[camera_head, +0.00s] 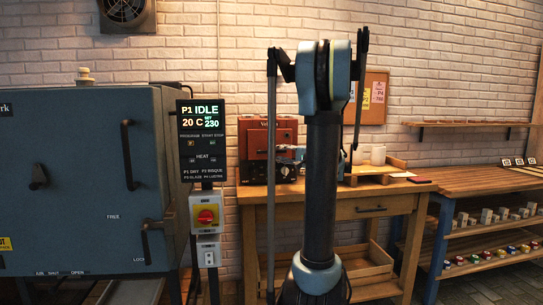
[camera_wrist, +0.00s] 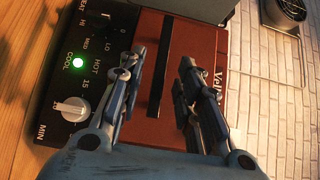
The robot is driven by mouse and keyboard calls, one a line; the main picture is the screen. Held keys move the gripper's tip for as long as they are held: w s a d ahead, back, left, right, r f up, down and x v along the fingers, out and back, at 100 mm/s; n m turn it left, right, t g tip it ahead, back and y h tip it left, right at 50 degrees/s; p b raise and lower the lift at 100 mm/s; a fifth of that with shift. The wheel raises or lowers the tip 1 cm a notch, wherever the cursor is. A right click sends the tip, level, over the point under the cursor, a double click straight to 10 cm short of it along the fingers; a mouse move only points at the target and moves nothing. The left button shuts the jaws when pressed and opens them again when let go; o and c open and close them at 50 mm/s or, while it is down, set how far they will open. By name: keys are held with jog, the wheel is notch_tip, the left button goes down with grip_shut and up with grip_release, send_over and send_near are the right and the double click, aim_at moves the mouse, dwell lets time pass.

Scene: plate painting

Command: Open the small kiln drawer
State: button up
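The small kiln (camera_head: 284,136) is a red-brown box with a black control panel, standing on the wooden workbench behind my arm. In the wrist view the kiln's red front (camera_wrist: 205,45) fills the middle, turned on its side. A long dark bar (camera_wrist: 158,75), which looks like the drawer handle, runs across this front. My gripper (camera_wrist: 163,60) is open, with one finger on each side of the bar. I cannot tell whether the fingers touch it. No gap shows around the drawer front. In the head view my arm hides most of the gripper.
The kiln's panel (camera_wrist: 85,65) has a lit green COOL lamp and a white knob (camera_wrist: 72,109) near my left finger. A large blue kiln (camera_head: 80,180) and a control post (camera_head: 203,140) stand left of the workbench (camera_head: 335,211). Shelves (camera_head: 490,183) stand right.

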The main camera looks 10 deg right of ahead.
aim_at(271, 152)
jog(key=shift+x, duration=2.6)
grip_shut()
